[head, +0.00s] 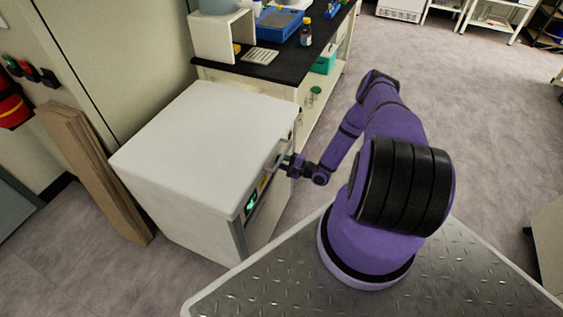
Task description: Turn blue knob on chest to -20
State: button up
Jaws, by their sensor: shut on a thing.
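The chest (205,150) is a white box with a flat lid, standing on the floor left of centre. Its front panel faces right and carries a small display with green digits (252,201); the digits are too small to read. My gripper (280,165) is at the upper part of this panel, reaching in from the right, and is shut on the blue knob. The knob itself is hidden by the gripper and the steep view, so its angle cannot be told.
A black-topped bench (270,68) stands behind the chest, with a blue tray (279,24) and a small bottle (306,32) on it. Wooden boards (95,172) lean left of the chest. The floor to the right is open.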

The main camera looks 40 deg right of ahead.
dwell(0.3)
jog(key=o, duration=0.9)
jog(key=v, duration=1.1)
